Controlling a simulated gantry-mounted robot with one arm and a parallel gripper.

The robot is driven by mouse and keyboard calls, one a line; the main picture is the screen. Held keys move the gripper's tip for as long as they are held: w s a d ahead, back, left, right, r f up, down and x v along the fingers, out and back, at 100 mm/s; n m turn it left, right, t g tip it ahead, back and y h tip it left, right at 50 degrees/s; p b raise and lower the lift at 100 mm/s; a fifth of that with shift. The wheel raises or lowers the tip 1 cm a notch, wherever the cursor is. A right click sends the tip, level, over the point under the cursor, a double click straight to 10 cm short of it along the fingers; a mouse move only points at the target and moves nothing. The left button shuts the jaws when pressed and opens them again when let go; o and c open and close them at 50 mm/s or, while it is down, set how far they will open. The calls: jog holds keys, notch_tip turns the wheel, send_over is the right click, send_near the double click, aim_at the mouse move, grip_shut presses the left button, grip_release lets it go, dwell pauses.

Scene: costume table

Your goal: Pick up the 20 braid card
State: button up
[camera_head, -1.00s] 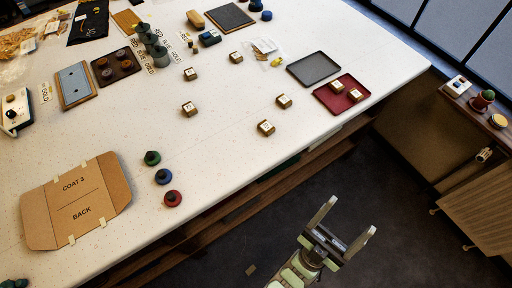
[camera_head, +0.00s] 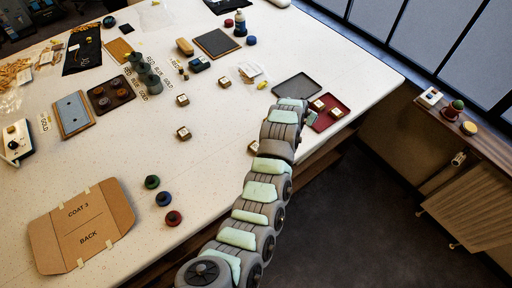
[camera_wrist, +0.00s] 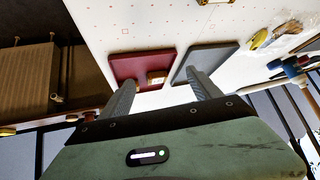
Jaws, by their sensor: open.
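Several small gold-sided blocks with pale marked tops look like the braid cards; their numbers are too small to read. In the head view, loose ones lie on the white table, at the back (camera_head: 224,82), left (camera_head: 182,100), middle (camera_head: 183,133) and beside my arm (camera_head: 253,147). Two more sit on the red tray (camera_head: 341,103), one left (camera_head: 318,104), one right (camera_head: 336,113). In the wrist view, my gripper (camera_wrist: 160,75) is open and empty, its fingers spread toward the red tray (camera_wrist: 126,66) and one block (camera_wrist: 157,78) on it. The head view hides my gripper behind my arm.
A dark grey tray (camera_head: 296,84) lies beside the red tray; it also shows in the wrist view (camera_wrist: 207,60). A clear packet (camera_head: 252,72) lies behind. Three round knobs, green (camera_head: 152,182), blue (camera_head: 163,199) and red (camera_head: 173,218), stand near the table's front edge.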

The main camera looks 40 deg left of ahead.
jog(key=s+a+r+m+g+h, duration=0.15)
jog(key=s+a+g, duration=0.25)
jog(key=s, duration=0.4)
jog(key=g, duration=0.4)
send_near(255, 148)
jog(key=shift+h, duration=0.35)
jog(key=f, duration=0.8)
jog(key=shift+w+a+f+p, duration=0.15)
jog(key=shift+a+f+p, duration=0.2)
jog(key=shift+a+p, duration=0.05)
jog(key=c, duration=1.4)
jog(key=shift+r, duration=0.1)
